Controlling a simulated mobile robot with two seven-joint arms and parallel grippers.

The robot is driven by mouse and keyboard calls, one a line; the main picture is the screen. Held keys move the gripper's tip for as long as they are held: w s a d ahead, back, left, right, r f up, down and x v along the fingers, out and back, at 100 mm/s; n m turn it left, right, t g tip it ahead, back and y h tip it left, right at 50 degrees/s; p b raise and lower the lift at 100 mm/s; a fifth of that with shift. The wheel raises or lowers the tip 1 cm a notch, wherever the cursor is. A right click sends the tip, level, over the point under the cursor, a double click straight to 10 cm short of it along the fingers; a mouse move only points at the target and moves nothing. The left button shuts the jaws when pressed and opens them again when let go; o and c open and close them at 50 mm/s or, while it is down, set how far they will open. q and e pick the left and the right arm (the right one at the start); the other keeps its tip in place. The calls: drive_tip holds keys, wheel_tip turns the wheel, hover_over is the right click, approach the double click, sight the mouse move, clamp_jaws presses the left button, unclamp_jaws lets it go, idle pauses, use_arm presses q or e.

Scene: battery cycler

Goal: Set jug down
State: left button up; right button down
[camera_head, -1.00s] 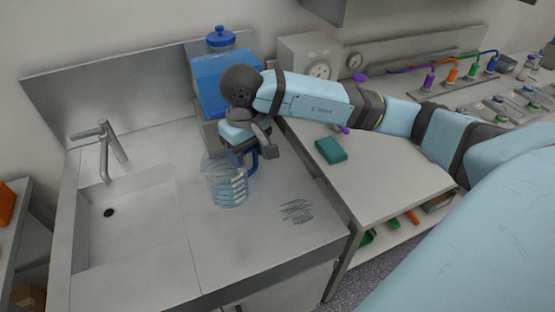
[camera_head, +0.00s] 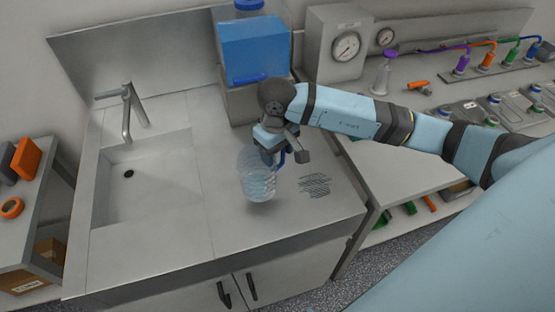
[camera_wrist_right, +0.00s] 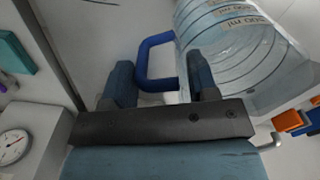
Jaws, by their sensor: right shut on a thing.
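The clear measuring jug (camera_head: 259,184) has a blue handle and ring markings. It looks upright at the counter, between the sink and the drain grooves. Whether its base touches the counter cannot be told. My right gripper (camera_head: 280,153) is behind the jug, shut on its handle. In the right wrist view the blue handle (camera_wrist_right: 150,62) lies between the fingers of the gripper (camera_wrist_right: 162,80), and the jug body (camera_wrist_right: 240,50) fills the upper right. My left gripper is out of view.
The steel counter (camera_head: 215,225) has a sink (camera_head: 140,185) with a tap (camera_head: 128,112) at left and drain grooves (camera_head: 315,186) right of the jug. A blue-fronted container (camera_head: 252,50) stands behind. A dial box (camera_head: 340,50) stands on the right bench. Counter in front is clear.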

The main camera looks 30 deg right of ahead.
wheel_tip(320, 180, down, 5)
drive_tip(key=shift+r, duration=0.1)
idle(0.3)
drive_tip(key=shift+f, duration=0.2)
drive_tip(key=shift+c, duration=2)
unclamp_jaws()
drive_tip(key=shift+r, duration=0.1)
